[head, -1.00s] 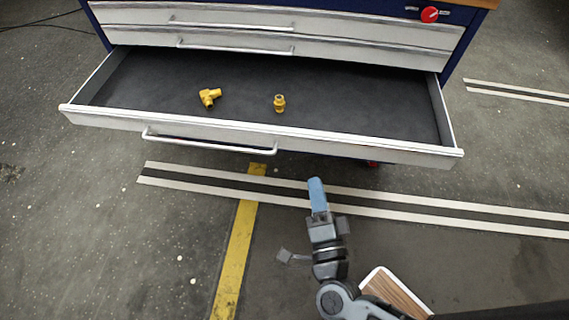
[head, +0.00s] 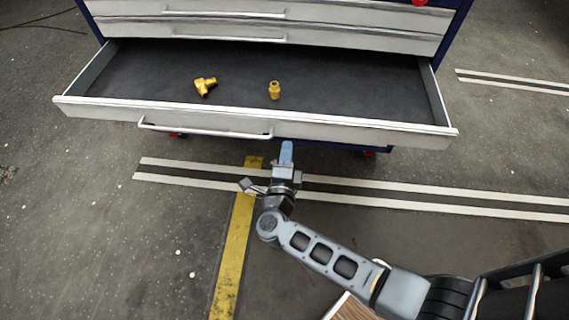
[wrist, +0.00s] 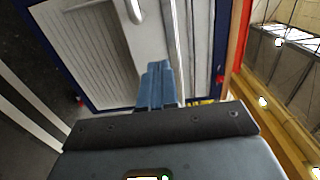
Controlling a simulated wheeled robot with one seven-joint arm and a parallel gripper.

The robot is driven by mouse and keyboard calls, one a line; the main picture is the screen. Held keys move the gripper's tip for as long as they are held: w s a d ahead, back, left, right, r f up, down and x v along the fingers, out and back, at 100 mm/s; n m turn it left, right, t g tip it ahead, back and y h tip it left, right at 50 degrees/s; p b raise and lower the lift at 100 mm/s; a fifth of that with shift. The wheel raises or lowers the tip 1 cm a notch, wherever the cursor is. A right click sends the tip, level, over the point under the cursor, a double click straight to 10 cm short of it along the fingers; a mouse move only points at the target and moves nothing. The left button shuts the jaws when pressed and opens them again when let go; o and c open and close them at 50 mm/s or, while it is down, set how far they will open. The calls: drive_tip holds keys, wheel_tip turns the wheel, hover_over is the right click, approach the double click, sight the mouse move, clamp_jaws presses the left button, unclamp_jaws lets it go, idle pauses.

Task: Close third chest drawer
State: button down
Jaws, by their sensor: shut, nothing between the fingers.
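The third chest drawer (head: 330,124) is pulled far out of the blue and white chest (head: 437,75). Its bar handle (head: 205,132) runs along the left and middle of its front. Inside lie a yellow elbow fitting (head: 205,86) and a yellow straight fitting (head: 274,90). My gripper (head: 287,147) is shut and empty, just in front of the drawer front and near the right end of the handle. Whether it touches is unclear. In the wrist view my blue fingers (wrist: 156,84) are together and point toward the chest, with part of the handle (wrist: 134,10) above.
Two upper drawers (head: 270,32) are shut. The floor around the chest is clear, with white-edged dark stripes (head: 400,196) and a yellow line (head: 236,250). A red knob (head: 419,3) shows at the chest's top right.

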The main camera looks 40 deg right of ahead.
sight(300, 67)
drive_tip(key=x, duration=0.6)
drive_tip(key=shift+w+d, duration=0.1)
drive_tip(key=shift+d, duration=0.15)
drive_tip(key=b+x, duration=1.9)
drive_tip(key=x, duration=1.4)
drive_tip(key=shift+w+f, duration=0.15)
drive_tip(key=shift+w+d+b, duration=0.3)
drive_tip(key=shift+d+b, duration=0.15)
drive_tip(key=shift+d+r, duration=0.1)
drive_tip(key=shift+r, duration=0.3)
drive_tip(key=shift+r, duration=0.1)
